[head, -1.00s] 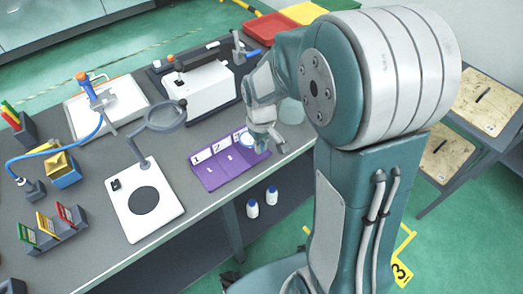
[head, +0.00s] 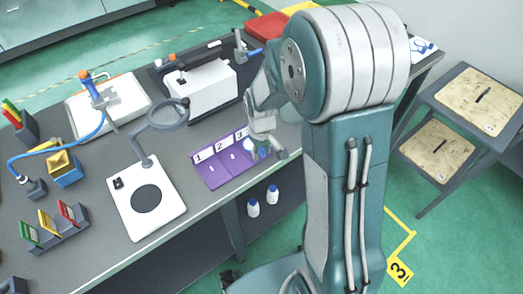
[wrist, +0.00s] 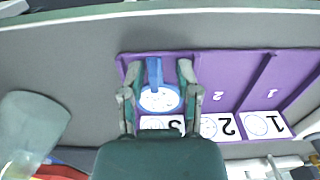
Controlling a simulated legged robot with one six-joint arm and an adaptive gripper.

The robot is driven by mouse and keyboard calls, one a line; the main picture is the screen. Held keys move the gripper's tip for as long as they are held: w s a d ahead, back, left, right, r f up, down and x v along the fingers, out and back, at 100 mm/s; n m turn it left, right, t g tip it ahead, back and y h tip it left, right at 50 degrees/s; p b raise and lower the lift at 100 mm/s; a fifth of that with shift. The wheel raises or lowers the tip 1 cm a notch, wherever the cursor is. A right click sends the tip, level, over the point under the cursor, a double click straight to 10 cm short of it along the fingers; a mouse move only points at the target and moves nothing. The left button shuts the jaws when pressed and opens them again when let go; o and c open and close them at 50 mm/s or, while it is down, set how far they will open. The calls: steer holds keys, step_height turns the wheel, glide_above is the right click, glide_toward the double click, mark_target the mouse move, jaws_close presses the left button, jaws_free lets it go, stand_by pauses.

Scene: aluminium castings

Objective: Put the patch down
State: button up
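The purple tray (head: 215,177) lies on the grey bench, with numbered sections 1, 2 and 3. My gripper (head: 264,150) is low over its right end, at section 3. In the wrist view, upside down, my gripper (wrist: 159,72) has its two fingers apart, one on each side of a round white, speckled patch with a blue rim (wrist: 158,99). A blue strip runs from the patch between the fingers. The patch fills most of the gap. I cannot tell whether the fingers touch it or whether it rests on the tray. Sections 1 and 2 show no patch.
A magnifier stand with a white base (head: 130,206) stands left of the tray, and a white device (head: 196,88) behind it. Several coloured holders are at the far left. Two small bottles (head: 254,208) stand below the bench edge. A wooden-topped stand (head: 480,100) is at right.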

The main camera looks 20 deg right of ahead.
mark_target(262, 150)
steer(key=shift+d+r, duration=0.1)
steer(key=shift+r, duration=0.35)
step_height(262, 150, up, 10)
steer(key=r, duration=0.1)
steer(key=s+r+m+t, duration=0.1)
steer(key=s+r+t, duration=0.1)
steer(key=s+r, duration=0.3)
steer(key=s+a+r+m+t, duration=0.1)
steer(key=s+r, duration=0.4)
steer(key=s, duration=0.7)
steer(key=m+t, duration=0.1)
steer(key=t, duration=0.1)
steer(key=shift+s+r+m+t, duration=0.2)
steer(key=shift+r+m+t, duration=0.1)
steer(key=shift+a, duration=0.15)
